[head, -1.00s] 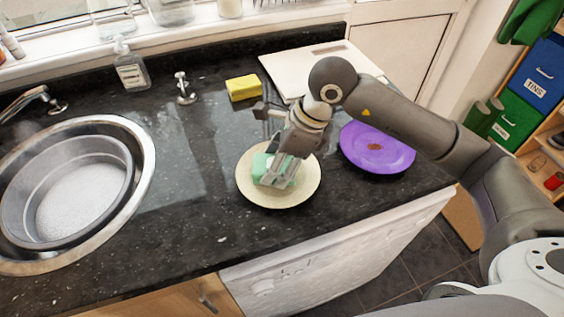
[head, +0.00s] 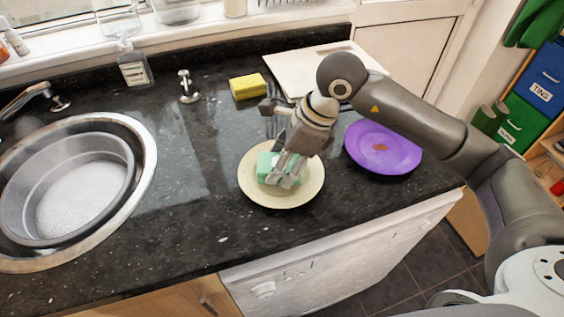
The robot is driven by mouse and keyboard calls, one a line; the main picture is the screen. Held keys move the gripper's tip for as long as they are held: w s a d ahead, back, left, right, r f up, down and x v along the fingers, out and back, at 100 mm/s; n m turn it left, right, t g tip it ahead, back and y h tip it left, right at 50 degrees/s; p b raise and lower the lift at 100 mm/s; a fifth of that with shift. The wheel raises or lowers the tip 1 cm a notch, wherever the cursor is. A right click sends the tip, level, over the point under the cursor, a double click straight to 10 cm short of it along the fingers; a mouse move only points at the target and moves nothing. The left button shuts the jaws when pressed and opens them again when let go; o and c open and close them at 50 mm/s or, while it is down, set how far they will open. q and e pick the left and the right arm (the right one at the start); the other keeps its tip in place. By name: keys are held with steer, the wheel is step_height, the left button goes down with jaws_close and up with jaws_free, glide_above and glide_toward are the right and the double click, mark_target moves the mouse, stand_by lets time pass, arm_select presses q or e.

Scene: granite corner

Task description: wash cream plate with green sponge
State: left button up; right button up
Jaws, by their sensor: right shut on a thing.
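The cream plate (head: 285,200) lies flat on the dark granite counter, right of the sink. My right gripper (head: 284,178) comes down over the plate from the upper right and is shut on the green sponge (head: 266,168). The sponge is over the middle of the plate and looks to be in contact with it. The gripper fingers hide part of the sponge and of the plate. My left gripper is not in view.
A purple plate (head: 380,150) with a brown stain lies to the right. A sink (head: 148,160) with a grey basin (head: 125,190) of suds is at left. A soap bottle (head: 134,68) stands behind it.

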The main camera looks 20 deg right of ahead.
steer(key=shift+d, duration=0.55)
steer(key=shift+r, duration=0.1)
steer(key=shift+r+p, duration=1.35)
steer(key=shift+r, duration=1.65)
steer(key=shift+w+r, duration=0.1)
steer(key=shift+r+p, duration=0.95)
steer(key=shift+r, duration=0.5)
steer(key=shift+f, duration=0.2)
step_height(320, 180, down, 8)
steer(key=b, duration=0.7)
steer(key=shift+r+b, duration=0.25)
steer(key=shift+b, duration=0.15)
